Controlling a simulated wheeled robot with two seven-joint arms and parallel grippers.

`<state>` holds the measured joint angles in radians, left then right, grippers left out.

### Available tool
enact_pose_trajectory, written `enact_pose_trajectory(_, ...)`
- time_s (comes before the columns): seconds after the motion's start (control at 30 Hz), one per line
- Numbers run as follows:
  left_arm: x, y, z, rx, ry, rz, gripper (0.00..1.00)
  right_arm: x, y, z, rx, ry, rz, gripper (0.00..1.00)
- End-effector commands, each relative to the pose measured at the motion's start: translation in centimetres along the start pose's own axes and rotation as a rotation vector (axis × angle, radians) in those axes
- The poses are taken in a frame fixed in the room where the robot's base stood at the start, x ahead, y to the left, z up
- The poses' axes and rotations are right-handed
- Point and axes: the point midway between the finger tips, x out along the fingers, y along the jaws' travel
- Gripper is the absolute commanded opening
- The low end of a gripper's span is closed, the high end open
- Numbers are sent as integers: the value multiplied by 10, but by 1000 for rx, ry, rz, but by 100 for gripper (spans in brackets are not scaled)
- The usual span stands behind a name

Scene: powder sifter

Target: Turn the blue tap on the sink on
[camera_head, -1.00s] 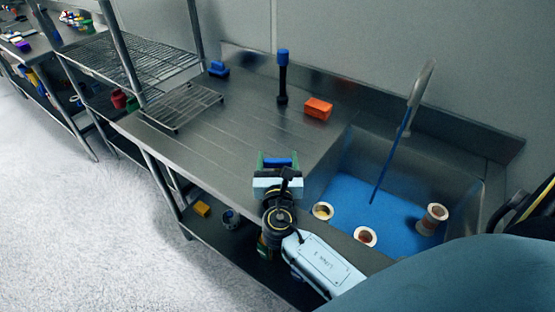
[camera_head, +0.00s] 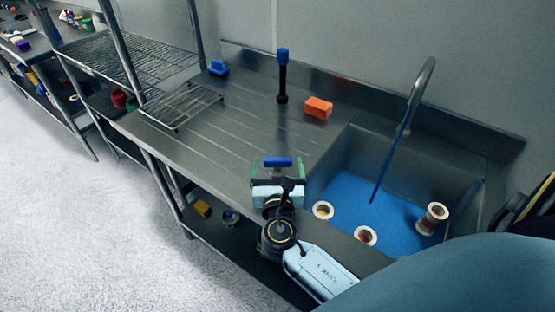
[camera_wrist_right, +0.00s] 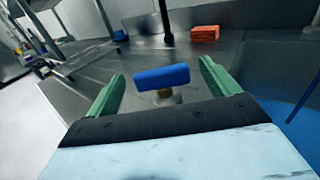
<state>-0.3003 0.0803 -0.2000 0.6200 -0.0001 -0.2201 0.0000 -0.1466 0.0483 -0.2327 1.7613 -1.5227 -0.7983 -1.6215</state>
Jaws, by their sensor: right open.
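The blue tap handle (camera_head: 277,162) sits on a short brass-coloured stem at the front edge of the steel sink unit. In the right wrist view the blue handle (camera_wrist_right: 162,77) lies crosswise between the two green fingers. My right gripper (camera_head: 278,170) is open, with one finger on each side of the handle and a visible gap to each. A thin blue stream or rod (camera_head: 390,155) runs from the curved spout (camera_head: 421,85) down into the sink basin (camera_head: 350,160). My left gripper is not in view.
Several spools, one of them (camera_head: 432,218), stand in the blue-bottomed basin. An orange block (camera_head: 318,107), a black post with a blue top (camera_head: 283,75) and a wire rack (camera_head: 183,106) are on the counter. The counter's middle is clear.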

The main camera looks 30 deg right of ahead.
Motion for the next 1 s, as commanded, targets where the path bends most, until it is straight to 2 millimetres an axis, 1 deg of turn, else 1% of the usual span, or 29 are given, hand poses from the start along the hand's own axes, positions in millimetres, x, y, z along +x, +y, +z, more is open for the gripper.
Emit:
enact_pose_trajectory(0.03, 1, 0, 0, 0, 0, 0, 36, -13, 1, -2, 0, 4, 3, 87)
enact_pose_trajectory(0.2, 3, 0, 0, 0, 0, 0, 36, -53, 0, -2, 0, 4, 2, 87)
enact_pose_trajectory(0.3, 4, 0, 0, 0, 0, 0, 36, -73, 0, -2, 0, 3, 2, 87)
enact_pose_trajectory(0.43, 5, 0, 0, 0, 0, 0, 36, -93, 0, -1, -1, 2, 1, 87)
enact_pose_trajectory(0.5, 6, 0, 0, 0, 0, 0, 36, -100, 0, -1, 0, 1, 2, 87)
enact_pose_trajectory(0.63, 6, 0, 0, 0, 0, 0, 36, -106, 0, 0, 0, 0, 0, 87)
enact_pose_trajectory(1.0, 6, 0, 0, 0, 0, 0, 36, -106, 0, 0, 0, 0, 1, 87)
